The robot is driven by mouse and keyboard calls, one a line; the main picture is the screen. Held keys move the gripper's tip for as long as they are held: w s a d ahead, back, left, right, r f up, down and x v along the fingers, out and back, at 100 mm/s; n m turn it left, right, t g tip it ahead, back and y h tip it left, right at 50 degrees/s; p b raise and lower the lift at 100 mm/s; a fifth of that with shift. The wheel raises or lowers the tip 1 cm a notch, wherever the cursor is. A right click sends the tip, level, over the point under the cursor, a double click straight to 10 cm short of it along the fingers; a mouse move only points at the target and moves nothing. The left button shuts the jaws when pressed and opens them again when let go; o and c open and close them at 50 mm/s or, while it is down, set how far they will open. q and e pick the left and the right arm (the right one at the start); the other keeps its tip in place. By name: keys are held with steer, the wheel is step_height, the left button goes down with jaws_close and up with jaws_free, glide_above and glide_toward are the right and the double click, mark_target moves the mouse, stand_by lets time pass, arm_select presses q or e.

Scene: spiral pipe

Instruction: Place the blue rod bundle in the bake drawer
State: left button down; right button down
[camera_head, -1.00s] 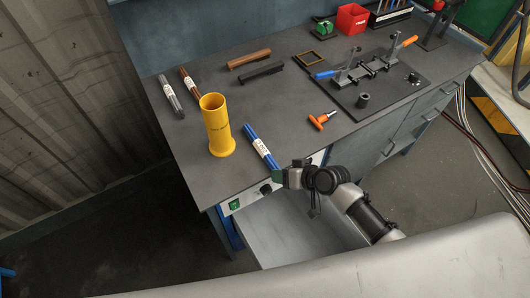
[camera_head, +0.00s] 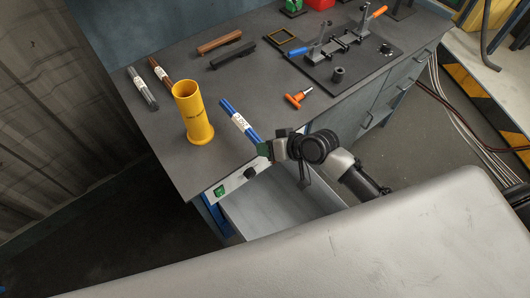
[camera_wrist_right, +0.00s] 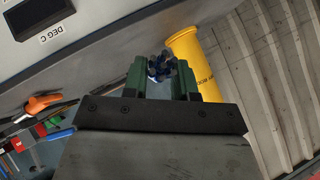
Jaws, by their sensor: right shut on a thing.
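The blue rod bundle (camera_head: 240,121) has a white label around its middle and lies slanted at the front of the bench top, right of the yellow cylinder. My right gripper (camera_head: 263,148) has green fingers and is shut on the bundle's near end, at the bench's front edge. In the right wrist view, dark blue rod ends (camera_wrist_right: 163,66) show between the green fingers (camera_wrist_right: 161,82). I cannot tell whether the bundle is lifted off the bench. The bake drawer (camera_head: 275,210) is pulled out below the bench top, under my right arm, and its visible inside looks empty. My left gripper is not in view.
The yellow cylinder (camera_head: 192,113) stands close left of the bundle. A grey bundle (camera_head: 142,89) and a brown bundle (camera_head: 159,74) lie farther left. An orange T-handle tool (camera_head: 297,99) lies to the right. A control panel (camera_head: 240,182) is on the bench front beside the drawer.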

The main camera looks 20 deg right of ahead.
steer(key=s+f+b+v, duration=0.1)
steer(key=b+v, duration=0.1)
steer(key=v, duration=0.9)
steer(key=w+a+r+m+t+h+b, duration=0.1)
steer(key=w+a+r+m+t+h, duration=0.15)
steer(key=w+r+m+h, duration=0.55)
steer(key=s+d+r+m, duration=0.1)
steer(key=s+r, duration=0.2)
steer(key=s, duration=0.3)
step_height(320, 180, down, 10)
steer(key=s+d+n+g+y+p, duration=0.1)
steer(key=s+d+n+g+y, duration=0.1)
steer(key=n+y, duration=0.6)
steer(key=shift+s+d+f+n, duration=0.2)
steer(key=shift+s+d+n, duration=0.15)
steer(key=shift+s+n, duration=0.15)
steer(key=shift+g, duration=0.35)
